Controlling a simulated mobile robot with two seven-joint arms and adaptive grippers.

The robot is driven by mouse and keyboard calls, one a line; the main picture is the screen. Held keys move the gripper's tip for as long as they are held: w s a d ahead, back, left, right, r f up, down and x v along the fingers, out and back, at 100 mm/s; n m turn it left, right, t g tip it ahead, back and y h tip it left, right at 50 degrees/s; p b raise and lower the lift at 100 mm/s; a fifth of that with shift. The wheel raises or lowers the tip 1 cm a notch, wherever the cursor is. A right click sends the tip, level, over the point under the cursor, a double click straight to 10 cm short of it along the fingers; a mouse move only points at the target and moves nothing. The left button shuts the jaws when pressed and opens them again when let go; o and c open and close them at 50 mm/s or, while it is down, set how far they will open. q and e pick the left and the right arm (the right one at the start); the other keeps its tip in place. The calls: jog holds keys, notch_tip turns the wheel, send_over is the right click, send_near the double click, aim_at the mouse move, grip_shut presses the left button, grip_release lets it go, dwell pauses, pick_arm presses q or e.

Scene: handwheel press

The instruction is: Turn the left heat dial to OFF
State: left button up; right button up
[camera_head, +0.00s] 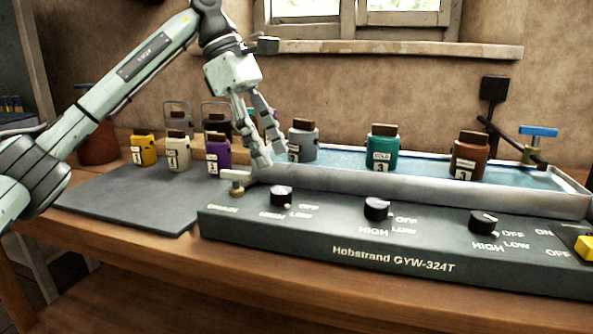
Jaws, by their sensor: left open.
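The left heat dial (281,196) is a black round knob on the sloped dark front panel (330,240), with OFF, LOW and HIGH lettering around it. Its pointer is too small to read surely. My left gripper (269,157) points down, open, above and behind this dial, near the left end of the metal water tray. It appears apart from the dial, with nothing seen between its fingers. The middle dial (376,208) and right dial (483,222) are similar black knobs further right. My right gripper is out of view.
The long tray (430,189) holds grey, teal and brown canisters in water. A brass drain valve (237,184) is left of the dial. A yellow switch (585,247) and blue-handled tap (538,131) are right.

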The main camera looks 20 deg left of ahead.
aim_at(280, 189)
pick_arm(q)
jog(key=shift+y, duration=0.3)
jog(key=x, duration=0.2)
jog(key=a+x, duration=0.1)
jog(key=x, duration=0.2)
jog(key=shift+s+f, duration=0.2)
jog(key=shift+f, duration=0.05)
jog(key=shift+x, duration=0.8)
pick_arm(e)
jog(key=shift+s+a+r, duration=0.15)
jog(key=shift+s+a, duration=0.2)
pick_arm(q)
jog(key=shift+c, duration=0.3)
jog(key=c, duration=1.1)
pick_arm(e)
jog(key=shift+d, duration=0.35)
